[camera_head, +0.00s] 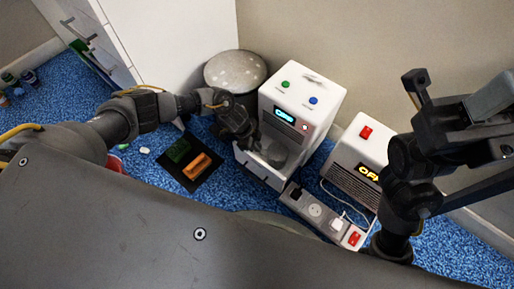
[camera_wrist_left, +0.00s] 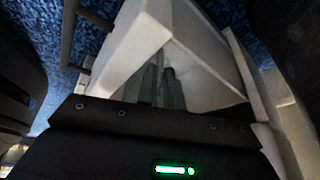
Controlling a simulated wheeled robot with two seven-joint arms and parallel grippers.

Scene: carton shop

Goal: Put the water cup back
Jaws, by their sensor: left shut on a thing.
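The water cup appears to be the white, open-topped container (camera_head: 262,173) at the low front of a white machine (camera_head: 300,95). It juts out of the machine's front, and I cannot tell how far in it sits. My left gripper (camera_head: 249,138) reaches down over the cup's left side and is shut on it. In the left wrist view the two dark fingers (camera_wrist_left: 161,86) reach in between the cup's pale walls (camera_wrist_left: 140,42); the exact grip point is dim. My right arm's end (camera_head: 440,115) is raised at the right, away from the cup; its jaws are unclear.
A white heater-like box (camera_head: 357,150) with a display and red switch stands right of the machine. A power strip (camera_head: 318,212) with a cord lies in front. A round grey lid or stool (camera_head: 235,71) is behind. A black mat (camera_head: 189,164) with green and orange blocks lies left.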

